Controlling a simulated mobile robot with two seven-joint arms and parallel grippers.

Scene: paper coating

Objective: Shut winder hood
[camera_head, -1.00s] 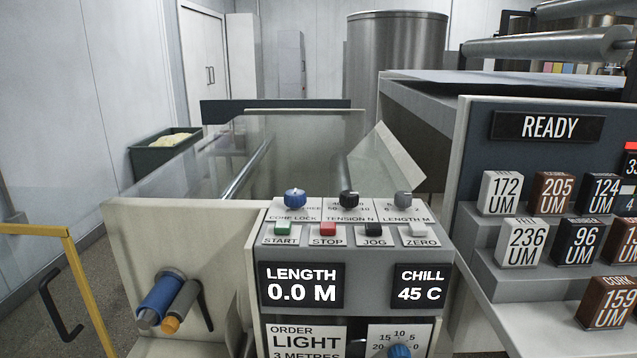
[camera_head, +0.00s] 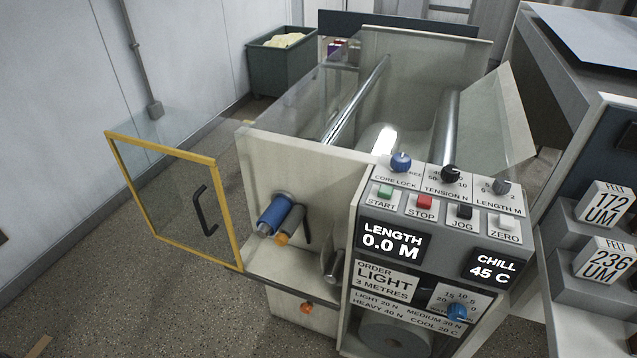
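A clear panel in a yellow frame (camera_head: 170,205), which looks like the winder hood, stands swung out at the left of the machine. Its right edge meets the machine's lower front corner. A black bar handle (camera_head: 203,211) sits on its right half. Neither of my grippers is in view.
The control panel (camera_head: 440,220) has several knobs and buttons and reads LENGTH 0.0 M, CHILL 45 C. A green bin (camera_head: 282,70) stands behind by the wall. Labelled blocks sit on a stepped rack (camera_head: 590,280) at right. Floor (camera_head: 130,290) around the yellow frame is clear.

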